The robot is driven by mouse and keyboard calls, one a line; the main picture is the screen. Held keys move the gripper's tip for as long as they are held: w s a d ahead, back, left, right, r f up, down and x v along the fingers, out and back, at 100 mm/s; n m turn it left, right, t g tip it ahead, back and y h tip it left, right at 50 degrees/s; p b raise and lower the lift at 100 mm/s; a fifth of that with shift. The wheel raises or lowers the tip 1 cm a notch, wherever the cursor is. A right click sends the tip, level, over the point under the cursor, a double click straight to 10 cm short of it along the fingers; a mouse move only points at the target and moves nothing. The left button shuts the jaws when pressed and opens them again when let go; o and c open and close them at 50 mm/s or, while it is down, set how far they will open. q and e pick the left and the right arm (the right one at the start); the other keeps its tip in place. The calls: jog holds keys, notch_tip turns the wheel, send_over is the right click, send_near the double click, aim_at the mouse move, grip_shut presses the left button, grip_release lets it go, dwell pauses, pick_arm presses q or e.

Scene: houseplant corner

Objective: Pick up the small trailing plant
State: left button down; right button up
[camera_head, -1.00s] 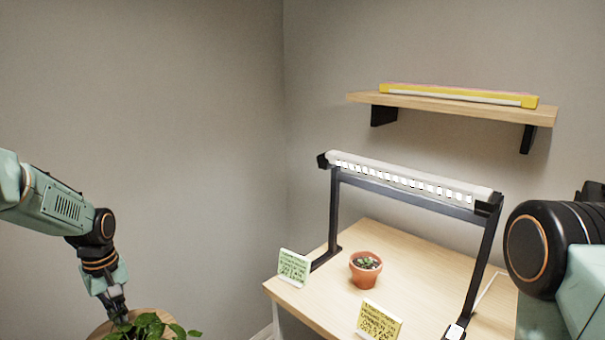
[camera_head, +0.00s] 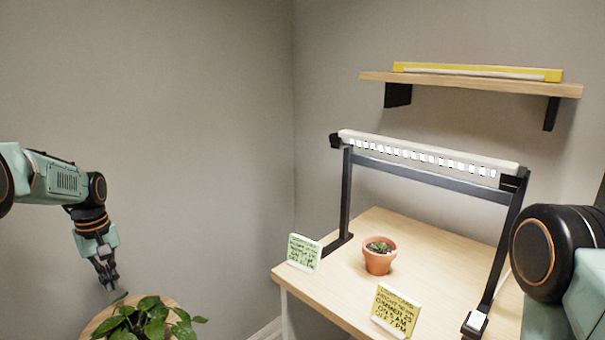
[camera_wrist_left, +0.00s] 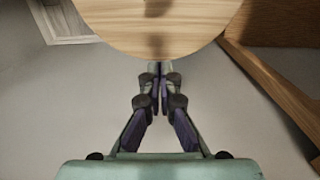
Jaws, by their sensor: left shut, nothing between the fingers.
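The small trailing plant (camera_head: 152,318) is a clump of broad green leaves at the bottom left of the head view. It is on a round wooden top (camera_head: 100,321), which also shows at the top of the left wrist view (camera_wrist_left: 115,22). The plant's lower part is out of frame. My left gripper (camera_head: 112,288) is shut and empty, up and left of the leaves. In the left wrist view its fingertips (camera_wrist_left: 159,68) meet near the edge of the wooden top, and no plant shows there. My right gripper is not in view.
A wooden table (camera_head: 340,290) stands to the right with a terracotta pot (camera_head: 379,262), a green card (camera_head: 304,252), a yellow card (camera_head: 396,308) and a lamp frame (camera_head: 346,195). A wall shelf (camera_head: 470,84) is above. The space between plant and table looks clear.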

pick_arm(q)
jog(key=shift+w+a, duration=0.3)
jog(key=shift+a, duration=0.15)
notch_tip(320, 180, up, 7)
jog(key=p, duration=0.2)
jog(key=shift+w+a+r, duration=0.15)
jog(key=shift+w, duration=0.05)
jog(key=shift+r, duration=0.1)
